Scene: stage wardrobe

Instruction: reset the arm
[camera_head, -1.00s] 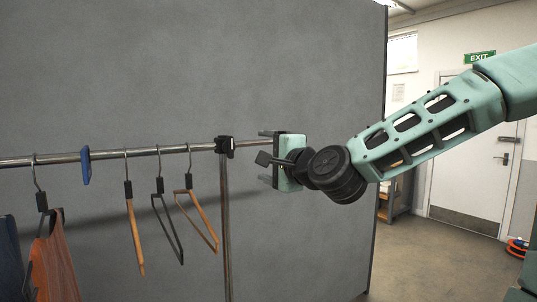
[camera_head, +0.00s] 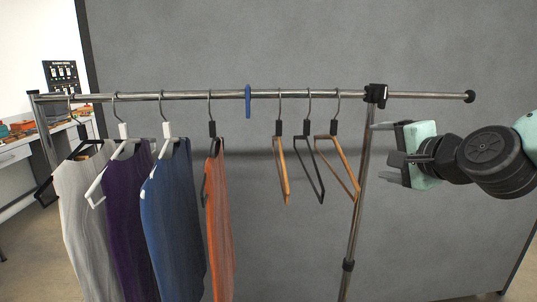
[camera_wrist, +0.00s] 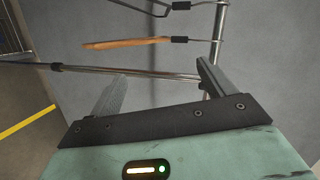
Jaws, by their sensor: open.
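My gripper (camera_head: 378,152) is at the right in the head view, just right of the rack's upright post and below the rail's right end. Its two fingers point left, are spread apart and hold nothing. In the wrist view my gripper (camera_wrist: 160,85) also shows open and empty, with the steel post visible beyond the fingers. My arm reaches in from the right edge of the head view.
A clothes rail (camera_head: 230,95) carries several garments, such as an orange one (camera_head: 217,230), at left. Empty hangers (camera_head: 282,170) hang near the post (camera_head: 354,215). A blue divider (camera_head: 248,100) sits on the rail. A grey partition (camera_head: 450,240) stands behind. A cluttered desk (camera_head: 15,155) is far left.

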